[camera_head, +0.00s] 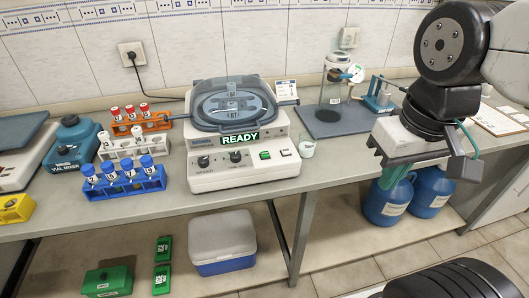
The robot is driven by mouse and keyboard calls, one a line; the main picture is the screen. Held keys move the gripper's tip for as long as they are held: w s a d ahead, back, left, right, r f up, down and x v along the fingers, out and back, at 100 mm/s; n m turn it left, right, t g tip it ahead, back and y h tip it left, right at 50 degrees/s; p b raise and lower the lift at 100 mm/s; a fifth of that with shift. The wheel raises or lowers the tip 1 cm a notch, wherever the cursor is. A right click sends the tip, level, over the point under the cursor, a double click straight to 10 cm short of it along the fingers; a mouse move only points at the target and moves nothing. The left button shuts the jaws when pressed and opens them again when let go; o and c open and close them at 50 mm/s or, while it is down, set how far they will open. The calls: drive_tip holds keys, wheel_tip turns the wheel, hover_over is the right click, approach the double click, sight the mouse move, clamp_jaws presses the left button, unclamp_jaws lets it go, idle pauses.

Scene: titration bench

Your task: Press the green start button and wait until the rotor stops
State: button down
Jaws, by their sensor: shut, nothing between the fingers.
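The centrifuge (243,174) stands in the middle of the bench, a white machine with a clear, closed-looking lid (235,103). Rotor detail under the lid is too small to make out. My gripper (424,160) is shut and empty, well to the right of the centrifuge, in front of the bench edge and apart from the button.
Racks with red-, white- and blue-capped tubes (125,178) stand left of the centrifuge. A small white cup (307,148) stands close to its right side. A glass vessel on a dark mat (340,122) is behind. Blue jugs (388,200) and a cooler (222,243) are below the bench.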

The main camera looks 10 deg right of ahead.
drive_tip(key=n+t+h, duration=0.5)
drive_tip(key=n+h, duration=0.2)
drive_tip(key=n, duration=2.7)
hover_over(263, 156)
wheel_tip(263, 156, down, 2)
drive_tip(key=f, duration=0.1)
drive_tip(key=shift+w+r+n, duration=0.15)
drive_tip(key=shift+r+n, duration=0.1)
drive_tip(key=shift+n, duration=0.55)
drive_tip(key=shift+f, duration=0.1)
drive_tip(key=shift+f, duration=4.35)
